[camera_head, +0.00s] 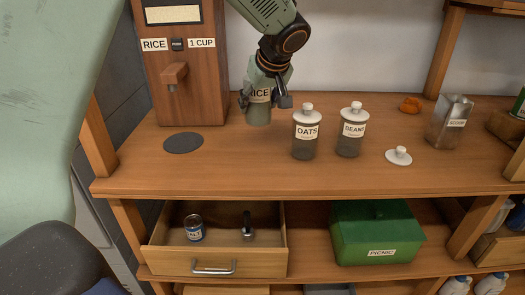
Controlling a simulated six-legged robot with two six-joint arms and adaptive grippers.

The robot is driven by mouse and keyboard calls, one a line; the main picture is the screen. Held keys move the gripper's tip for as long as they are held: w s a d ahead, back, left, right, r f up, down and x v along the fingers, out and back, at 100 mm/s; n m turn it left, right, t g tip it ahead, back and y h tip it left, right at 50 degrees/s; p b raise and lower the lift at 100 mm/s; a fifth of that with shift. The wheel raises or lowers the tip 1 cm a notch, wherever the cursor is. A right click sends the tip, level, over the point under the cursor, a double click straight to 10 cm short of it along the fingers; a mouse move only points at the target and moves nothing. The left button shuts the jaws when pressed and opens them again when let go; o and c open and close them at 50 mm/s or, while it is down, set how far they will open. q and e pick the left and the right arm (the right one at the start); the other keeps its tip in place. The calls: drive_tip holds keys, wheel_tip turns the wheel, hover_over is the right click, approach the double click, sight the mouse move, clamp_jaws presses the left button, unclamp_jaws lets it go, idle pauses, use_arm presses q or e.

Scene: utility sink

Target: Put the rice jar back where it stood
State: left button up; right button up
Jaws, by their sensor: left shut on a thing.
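The rice jar (258,114) is at the back of the wooden counter, upright, with a "RICE" label partly covered by my fingers. My left gripper (265,98) reaches down from the top and is shut around the jar's upper part. The jar's top is hidden by the gripper. The jar's base is at or close to the counter; I cannot tell if it touches. The oats jar (305,142) and the beans jar (348,141) stand to its right with white lids on. A loose white lid (398,157) lies further right. My right gripper is not in view.
A wooden rice dispenser (190,80) stands left of the jar, with a dark round mat (183,143) in front. A clear scoop-like container (447,124) and an orange item (411,104) are at right. Below are an open drawer (215,258) and a green picnic box (372,238).

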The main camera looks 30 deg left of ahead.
sight(258, 125)
use_arm(q)
drive_tip(key=shift+w+r, duration=0.1)
drive_tip(key=shift+s+a, duration=0.2)
drive_tip(key=f, duration=0.1)
drive_tip(key=s+f, duration=0.1)
drive_tip(key=shift+f, duration=0.35)
drive_tip(key=f, duration=0.2)
drive_tip(key=w+f+b, duration=0.1)
drive_tip(key=f, duration=0.1)
drive_tip(key=shift+d, duration=0.1)
drive_tip(key=f, duration=0.1)
drive_tip(key=s+f, duration=0.1)
drive_tip(key=shift+f, duration=0.35)
drive_tip(key=shift+w+f, duration=0.3)
drive_tip(key=shift+w, duration=0.15)
drive_tip(key=o, duration=1.4)
drive_tip(key=shift+s+r, duration=0.2)
drive_tip(key=shift+s, duration=0.15)
drive_tip(key=shift+w+f, duration=0.2)
drive_tip(key=shift+w, duration=0.1)
drive_tip(key=p+v, duration=0.1)
drive_tip(key=v, duration=1.1)
drive_tip(key=shift+s, duration=0.2)
drive_tip(key=shift+w, duration=0.1)
